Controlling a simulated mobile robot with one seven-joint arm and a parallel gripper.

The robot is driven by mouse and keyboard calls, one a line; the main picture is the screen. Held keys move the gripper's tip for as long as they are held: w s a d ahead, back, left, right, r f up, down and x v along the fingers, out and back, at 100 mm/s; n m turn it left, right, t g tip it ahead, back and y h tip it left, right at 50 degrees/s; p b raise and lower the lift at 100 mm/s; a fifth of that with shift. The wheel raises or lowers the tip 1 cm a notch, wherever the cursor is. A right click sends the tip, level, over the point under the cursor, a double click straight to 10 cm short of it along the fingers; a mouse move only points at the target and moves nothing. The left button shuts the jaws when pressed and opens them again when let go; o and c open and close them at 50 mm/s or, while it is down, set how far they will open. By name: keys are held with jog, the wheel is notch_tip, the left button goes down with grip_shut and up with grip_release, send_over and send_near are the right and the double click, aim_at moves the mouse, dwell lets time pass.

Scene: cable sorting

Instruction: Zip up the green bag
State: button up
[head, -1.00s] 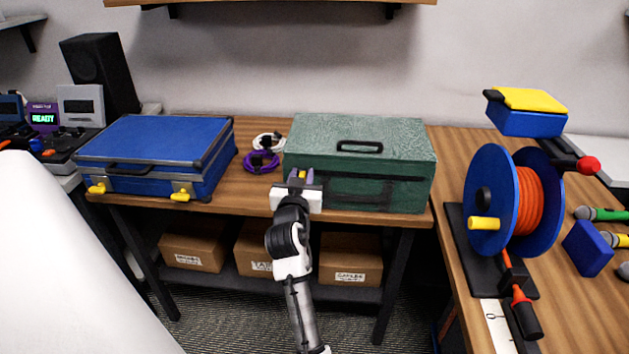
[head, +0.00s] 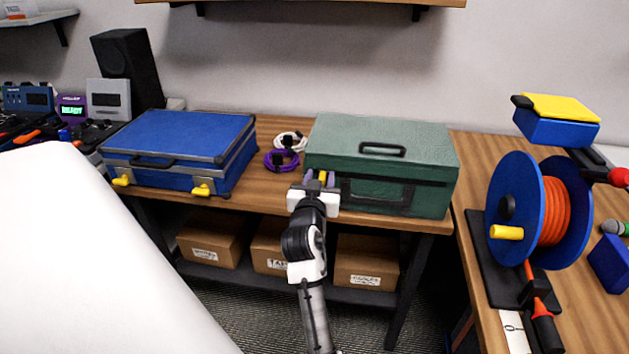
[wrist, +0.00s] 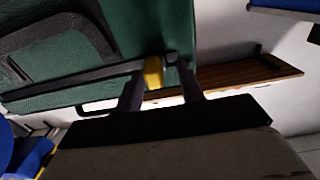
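The green bag (head: 383,142) is a boxy case with a dark top handle, standing on the wooden table with its lid down. A dark zip line (wrist: 75,82) runs along its side in the wrist view. A yellow zip pull (wrist: 153,72) sits on this line near the bag's corner; in the head view it is at the left end of the front. My gripper (wrist: 163,86) is at the pull, one finger on each side. The fingers are apart, with a visible gap between the pull and the right finger. The head view shows my gripper (head: 318,180) at the bag's front left.
A blue case (head: 180,135) with yellow latches stands left on the table (head: 262,197). Purple and white cable coils (head: 284,158) lie between it and the bag. A blue cable reel (head: 515,210) with orange cable stands on the right table. Cardboard boxes (head: 366,262) are on the shelf below.

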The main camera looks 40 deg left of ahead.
jog(key=b+v, duration=0.2)
jog(key=v, duration=1.1)
jog(key=shift+b, duration=0.3)
